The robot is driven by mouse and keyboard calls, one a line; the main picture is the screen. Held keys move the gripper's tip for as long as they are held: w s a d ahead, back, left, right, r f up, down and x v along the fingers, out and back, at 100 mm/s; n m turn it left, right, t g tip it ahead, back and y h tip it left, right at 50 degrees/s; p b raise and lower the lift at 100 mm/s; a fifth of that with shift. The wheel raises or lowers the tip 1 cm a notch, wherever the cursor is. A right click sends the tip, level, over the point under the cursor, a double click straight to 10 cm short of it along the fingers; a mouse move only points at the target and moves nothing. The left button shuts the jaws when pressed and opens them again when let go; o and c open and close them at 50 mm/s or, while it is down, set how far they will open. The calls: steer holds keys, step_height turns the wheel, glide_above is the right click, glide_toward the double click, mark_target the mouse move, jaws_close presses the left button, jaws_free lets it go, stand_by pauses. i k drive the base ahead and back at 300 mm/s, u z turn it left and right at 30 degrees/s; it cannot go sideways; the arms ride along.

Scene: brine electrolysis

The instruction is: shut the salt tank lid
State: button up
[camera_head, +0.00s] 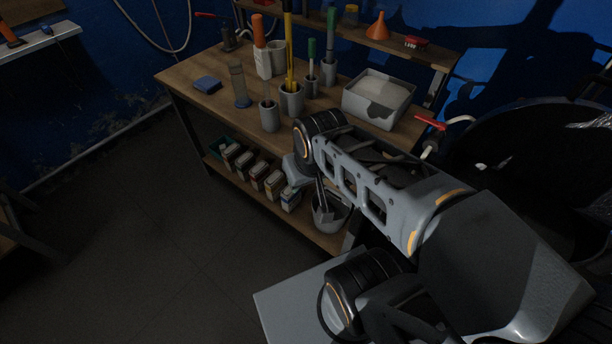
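A large dark round shape (525,150) with a black inside stands at the right, partly hidden behind my arm. It may be the salt tank, but it is too dark to tell the tank from its lid, or how the lid stands. A red-handled valve or tap (430,122) with a pale hose sits just left of it. My arm reaches from the lower right toward the bench, bent at its elbow in front of the bench edge. My gripper's fingers cannot be made out; they seem hidden behind my arm.
A wooden bench (195,72) holds grey cups, bottles, a blue block (207,84) and a grey bin (378,98) with pale contents. Several small cartons (257,178) and a grey bucket (328,215) sit on its lower shelf. The dark floor (130,230) at left is clear.

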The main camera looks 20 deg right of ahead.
mark_target(561, 147)
steer(key=z, duration=1.85)
steer(key=k, duration=0.4)
steer(key=z, duration=0.95)
steer(key=i, duration=0.7)
steer(key=u, duration=0.1)
